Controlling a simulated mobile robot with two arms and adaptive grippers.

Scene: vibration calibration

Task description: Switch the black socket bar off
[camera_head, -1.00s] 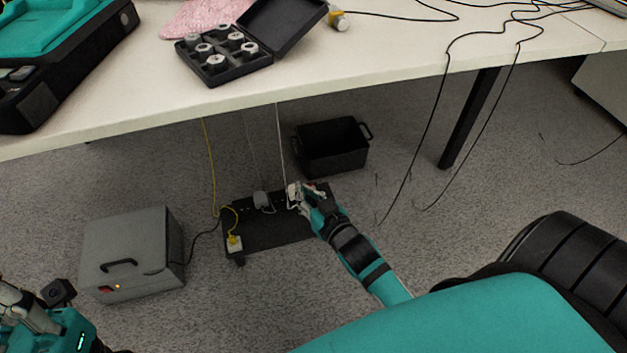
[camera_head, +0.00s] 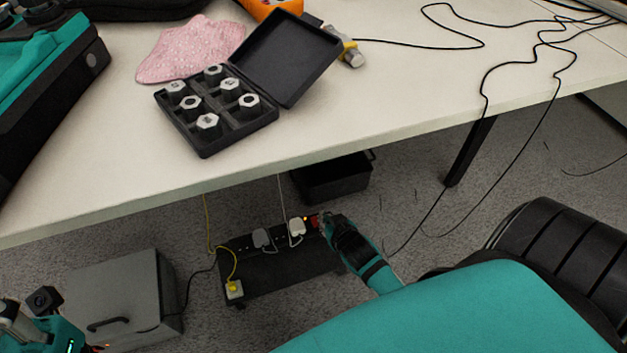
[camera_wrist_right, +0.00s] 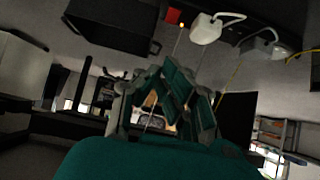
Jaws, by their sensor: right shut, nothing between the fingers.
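The black socket bar (camera_head: 279,238) lies under the table on a black stand. A grey plug (camera_head: 262,238), a white plug (camera_head: 297,228) and a red switch (camera_head: 314,221) with a small orange light beside it show along it. In the right wrist view the red switch (camera_wrist_right: 173,16) and a lit orange spot are at the top, by the white plug (camera_wrist_right: 205,28). My right gripper (camera_head: 322,220) is shut and empty at the switch end; whether it touches the switch cannot be told. My left gripper (camera_head: 14,318) is partly cut off at the lower left edge, its fingers unclear.
The white table (camera_head: 350,110) overhangs the bar and carries an open black case (camera_head: 205,148) of hex pieces. A black bin (camera_head: 335,184) stands behind the bar, a grey box (camera_head: 125,285) to its left.

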